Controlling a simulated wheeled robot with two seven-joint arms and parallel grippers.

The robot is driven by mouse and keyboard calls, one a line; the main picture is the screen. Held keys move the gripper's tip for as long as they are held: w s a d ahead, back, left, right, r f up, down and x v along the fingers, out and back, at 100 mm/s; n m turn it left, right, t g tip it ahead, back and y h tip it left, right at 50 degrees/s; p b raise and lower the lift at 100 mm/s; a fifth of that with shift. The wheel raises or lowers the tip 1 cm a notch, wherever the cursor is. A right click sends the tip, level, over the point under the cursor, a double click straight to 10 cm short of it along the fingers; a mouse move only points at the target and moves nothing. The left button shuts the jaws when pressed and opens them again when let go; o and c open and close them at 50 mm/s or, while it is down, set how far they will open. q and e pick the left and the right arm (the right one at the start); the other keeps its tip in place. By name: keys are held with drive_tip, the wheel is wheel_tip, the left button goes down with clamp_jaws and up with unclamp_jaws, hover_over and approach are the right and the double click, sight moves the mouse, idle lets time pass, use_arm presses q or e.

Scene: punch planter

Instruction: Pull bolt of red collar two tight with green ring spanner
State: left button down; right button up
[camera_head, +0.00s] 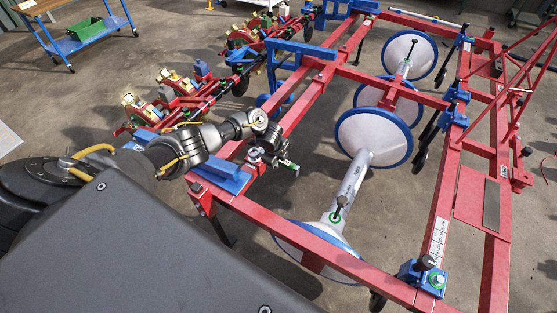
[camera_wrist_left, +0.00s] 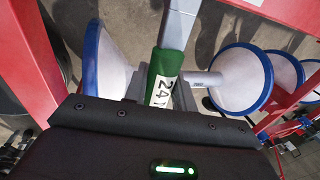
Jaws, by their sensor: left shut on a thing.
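My left gripper (camera_head: 276,159) reaches in over the red frame's near left corner. It is shut on the green ring spanner, whose green part (camera_head: 291,165) shows small beside the fingers. In the left wrist view the spanner's green grip (camera_wrist_left: 158,70) carries a white label reading 24, and a bare grey metal shank (camera_wrist_left: 178,25) runs up out of the picture. The spanner's ring end is not clear. I cannot tell which part is red collar two or its bolt. My right gripper is not in view.
The red frame (camera_head: 390,73) carries blue clamps (camera_head: 455,107) and white discs with blue rims (camera_head: 373,137). A black-topped bolt with a green ring (camera_head: 336,217) stands above the nearest disc. Planter units (camera_head: 175,85) stand left. A blue trolley (camera_head: 84,35) holds a green bin (camera_head: 86,28).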

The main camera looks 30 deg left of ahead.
use_arm(q)
drive_tip(key=shift+f+b, duration=0.85)
drive_tip(key=shift+f, duration=0.2)
drive_tip(key=shift+s+r+m, duration=0.1)
drive_tip(key=shift+s+m, duration=0.2)
drive_tip(key=shift+s, duration=0.05)
drive_tip(key=s+a+m+b, duration=0.1)
drive_tip(key=s+a+m, duration=0.1)
drive_tip(key=s+m, duration=0.1)
drive_tip(key=s+a+m+g+h+b, duration=0.1)
drive_tip(key=s+a+m, duration=0.1)
drive_tip(key=s+m, duration=0.1)
drive_tip(key=s+a+m+h+b, duration=0.1)
drive_tip(key=s+a+m+b, duration=0.1)
drive_tip(key=m, duration=0.3)
drive_tip(key=shift+s+a+g, duration=0.15)
drive_tip(key=shift+s+g, duration=0.15)
drive_tip(key=shift+s, duration=0.55)
idle(0.5)
